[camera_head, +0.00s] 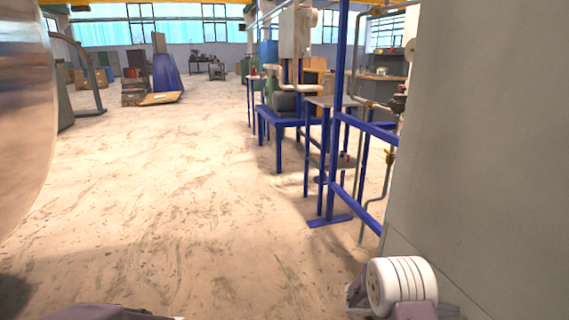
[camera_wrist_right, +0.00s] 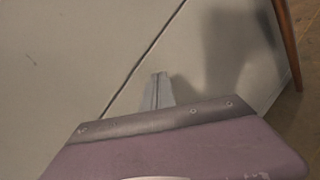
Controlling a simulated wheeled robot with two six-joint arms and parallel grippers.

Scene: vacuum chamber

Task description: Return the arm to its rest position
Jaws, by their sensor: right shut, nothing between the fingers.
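My right arm shows at the bottom right of the head view, with a white ribbed joint (camera_head: 402,284) and purple links, low beside a large grey panel (camera_head: 490,150). In the right wrist view my right gripper (camera_wrist_right: 158,76) is shut, its grey fingers together with nothing between them. Beyond the fingertips is a plain grey-beige surface (camera_wrist_right: 60,70) with a dark diagonal seam. I cannot tell whether the fingers touch it. A purple part of my own body lies along the bottom left edge of the head view. My left gripper is not in view.
A big curved metal surface (camera_head: 22,120) fills the left edge. Blue frame posts (camera_head: 336,150) and a blue stand (camera_head: 284,123) with equipment are right of centre. The pale floor (camera_head: 190,200) between is clear. A brown bar (camera_wrist_right: 287,40) is at the wrist view's right.

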